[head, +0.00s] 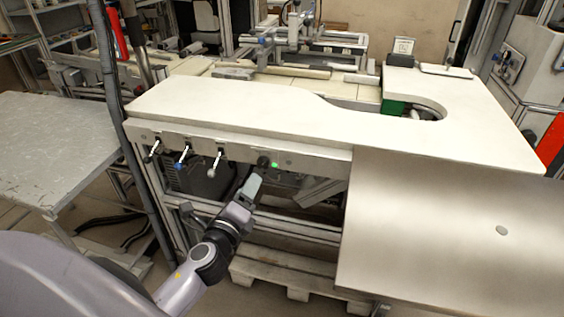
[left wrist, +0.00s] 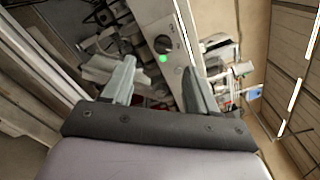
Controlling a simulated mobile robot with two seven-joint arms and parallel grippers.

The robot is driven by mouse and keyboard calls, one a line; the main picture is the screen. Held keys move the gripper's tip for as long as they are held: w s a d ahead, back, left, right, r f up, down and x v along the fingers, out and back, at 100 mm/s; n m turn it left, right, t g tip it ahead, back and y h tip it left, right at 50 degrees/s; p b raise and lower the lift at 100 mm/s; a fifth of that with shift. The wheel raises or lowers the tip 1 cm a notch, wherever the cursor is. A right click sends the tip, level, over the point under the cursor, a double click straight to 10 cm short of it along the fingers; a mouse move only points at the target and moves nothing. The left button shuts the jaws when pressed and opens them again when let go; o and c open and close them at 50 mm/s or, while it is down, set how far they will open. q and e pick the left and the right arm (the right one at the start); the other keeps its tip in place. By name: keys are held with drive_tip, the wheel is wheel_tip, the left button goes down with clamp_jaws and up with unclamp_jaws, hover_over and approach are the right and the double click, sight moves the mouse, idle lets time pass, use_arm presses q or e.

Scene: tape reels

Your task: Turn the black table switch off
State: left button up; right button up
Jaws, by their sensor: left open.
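The black table switch (head: 263,162) is a dark round knob on the front panel below the white tabletop. A green light (head: 274,165) glows just to its right. In the left wrist view the black knob (left wrist: 162,44) and the lit green light (left wrist: 163,59) lie ahead of the fingers, a little above the gap between them. My left gripper (head: 253,178) is just in front of and below the switch. Its fingers (left wrist: 158,85) are spread open with nothing between them, apart from the knob as far as I can tell. My right gripper is in neither view.
Several levers with black, blue and grey knobs (head: 183,157) stick out of the panel to the left. The white tabletop (head: 250,105) overhangs above. A grey metal sheet (head: 440,230) hangs at the right. A wooden pallet (head: 300,283) lies on the floor below.

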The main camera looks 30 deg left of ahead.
sight(260, 166)
use_arm(q)
drive_tip(key=shift+x, duration=3.8)
drive_tip(key=shift+d+r, duration=0.1)
drive_tip(key=shift+r, duration=0.1)
drive_tip(key=c, duration=1)
